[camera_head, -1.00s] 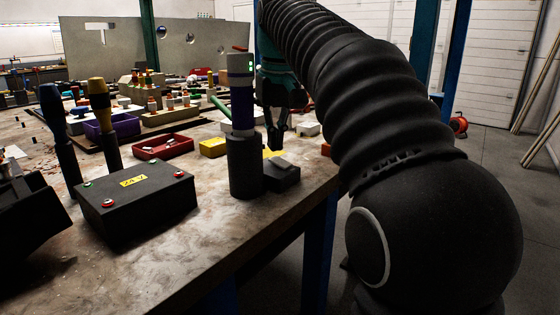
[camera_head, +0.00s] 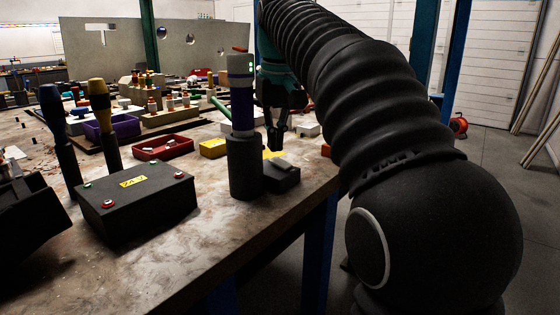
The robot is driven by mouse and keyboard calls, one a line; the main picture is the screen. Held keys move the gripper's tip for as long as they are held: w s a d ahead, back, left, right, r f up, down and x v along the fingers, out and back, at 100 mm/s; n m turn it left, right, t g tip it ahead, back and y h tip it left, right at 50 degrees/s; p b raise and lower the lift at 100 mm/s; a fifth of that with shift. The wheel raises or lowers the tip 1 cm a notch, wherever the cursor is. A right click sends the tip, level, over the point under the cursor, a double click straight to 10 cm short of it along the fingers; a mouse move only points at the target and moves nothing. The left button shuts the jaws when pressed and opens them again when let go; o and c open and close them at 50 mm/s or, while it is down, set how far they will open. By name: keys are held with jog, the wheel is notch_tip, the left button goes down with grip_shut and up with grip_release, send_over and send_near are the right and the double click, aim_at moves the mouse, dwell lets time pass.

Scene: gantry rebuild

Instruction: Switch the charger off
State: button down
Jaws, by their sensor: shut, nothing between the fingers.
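The charger is a black upright holder (camera_head: 245,170) with a low black box (camera_head: 281,176) joined at its right side, near the table's right edge. A tool with a purple band (camera_head: 242,108) and a grey head (camera_head: 240,68) stands upright in the holder. Small green lights show on the right side of the head. My gripper (camera_head: 276,149) points down just above and behind the low box, with its fingers together and empty. I cannot tell whether the fingertips touch the box. No switch can be made out at this size.
A black box with red buttons (camera_head: 137,205) stands at the front left, beside two upright tools with blue (camera_head: 52,110) and yellow (camera_head: 98,92) handles. A red tray (camera_head: 162,147) and a yellow box (camera_head: 213,148) lie behind. Bare tabletop lies in front of the charger.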

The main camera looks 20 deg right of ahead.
aim_at(275, 159)
jog(key=shift+f+b, duration=0.8)
jog(key=shift+f, duration=0.4)
dwell(0.7)
jog(key=shift+r, duration=0.1)
notch_tip(275, 159, up, 3)
jog(key=p, duration=0.3)
jog(key=shift+r, duration=1.95)
